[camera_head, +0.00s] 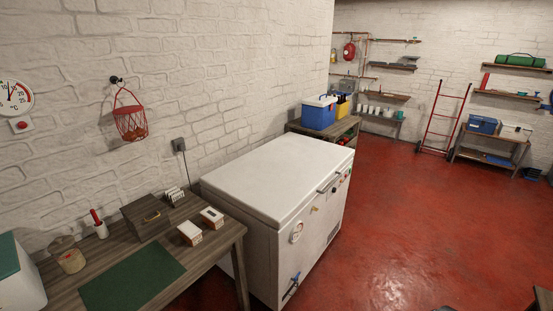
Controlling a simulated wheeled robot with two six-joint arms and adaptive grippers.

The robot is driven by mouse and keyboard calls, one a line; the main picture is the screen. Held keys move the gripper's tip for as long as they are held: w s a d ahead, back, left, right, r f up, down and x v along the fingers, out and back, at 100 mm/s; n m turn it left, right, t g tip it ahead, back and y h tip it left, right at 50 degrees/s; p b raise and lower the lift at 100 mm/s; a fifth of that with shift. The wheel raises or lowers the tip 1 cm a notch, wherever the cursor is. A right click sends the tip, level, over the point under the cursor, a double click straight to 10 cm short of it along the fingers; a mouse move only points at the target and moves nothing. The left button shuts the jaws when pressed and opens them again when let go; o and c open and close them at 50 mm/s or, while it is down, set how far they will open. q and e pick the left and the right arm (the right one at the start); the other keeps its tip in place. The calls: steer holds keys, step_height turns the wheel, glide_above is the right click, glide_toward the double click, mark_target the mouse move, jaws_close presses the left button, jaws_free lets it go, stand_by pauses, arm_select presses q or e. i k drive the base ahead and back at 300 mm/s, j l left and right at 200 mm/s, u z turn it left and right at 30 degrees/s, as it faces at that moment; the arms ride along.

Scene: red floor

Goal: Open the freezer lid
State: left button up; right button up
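A white chest freezer (308,215) stands against the brick wall in the middle of the head view. Its white lid (275,172) lies flat and shut on top. A small dark handle (328,185) sits at the lid's front edge. Small fittings and a round gauge show on the freezer's front side. Neither of my grippers can be made out in this view.
A wooden table (233,240) with boxes and a green mat (134,280) stands left of the freezer. Behind it, a bench holds a blue cooler (319,113). A red hand truck (442,120) leans at the far wall. The red floor (400,230) in front is mostly clear.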

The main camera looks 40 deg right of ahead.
mark_target(274, 181)
steer(key=z, duration=1.65)
